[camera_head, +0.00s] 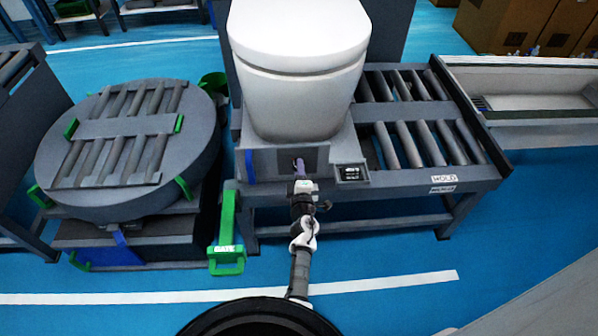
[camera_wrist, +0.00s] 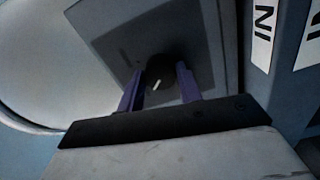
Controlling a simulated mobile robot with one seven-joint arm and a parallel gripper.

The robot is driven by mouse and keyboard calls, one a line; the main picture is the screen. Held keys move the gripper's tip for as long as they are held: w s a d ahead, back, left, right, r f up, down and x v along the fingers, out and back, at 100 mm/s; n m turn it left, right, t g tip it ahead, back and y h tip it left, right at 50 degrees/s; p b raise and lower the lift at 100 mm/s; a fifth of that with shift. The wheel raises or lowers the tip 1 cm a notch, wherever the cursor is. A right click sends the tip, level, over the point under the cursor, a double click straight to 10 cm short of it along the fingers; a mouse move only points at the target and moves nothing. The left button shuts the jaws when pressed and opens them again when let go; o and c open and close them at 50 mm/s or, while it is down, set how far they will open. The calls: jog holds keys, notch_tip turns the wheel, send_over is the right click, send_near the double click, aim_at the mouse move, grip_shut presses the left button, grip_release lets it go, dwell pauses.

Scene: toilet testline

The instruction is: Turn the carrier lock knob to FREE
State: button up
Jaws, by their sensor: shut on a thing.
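The carrier lock knob (camera_wrist: 159,74) is a dark round knob with a short pale pointer mark, set on a dark grey plate (camera_wrist: 113,42). In the wrist view my gripper (camera_wrist: 158,84) has its two purple fingers on either side of the knob, shut on it. In the head view my gripper (camera_head: 298,166) reaches the dark panel (camera_head: 316,160) on the front of the carrier, below the white toilet (camera_head: 297,95). The knob is hidden there by my gripper. No FREE label is readable in either view.
A small black display (camera_head: 352,173) sits right of the panel. A green GATE handle (camera_head: 227,235) stands at the left. A round roller turntable (camera_head: 130,140) is further left. A roller conveyor marked HOLD (camera_head: 444,178) extends right. Blue floor in front is clear.

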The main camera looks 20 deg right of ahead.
dwell(0.4)
jog(key=o, duration=1)
jog(key=shift+s, duration=0.1)
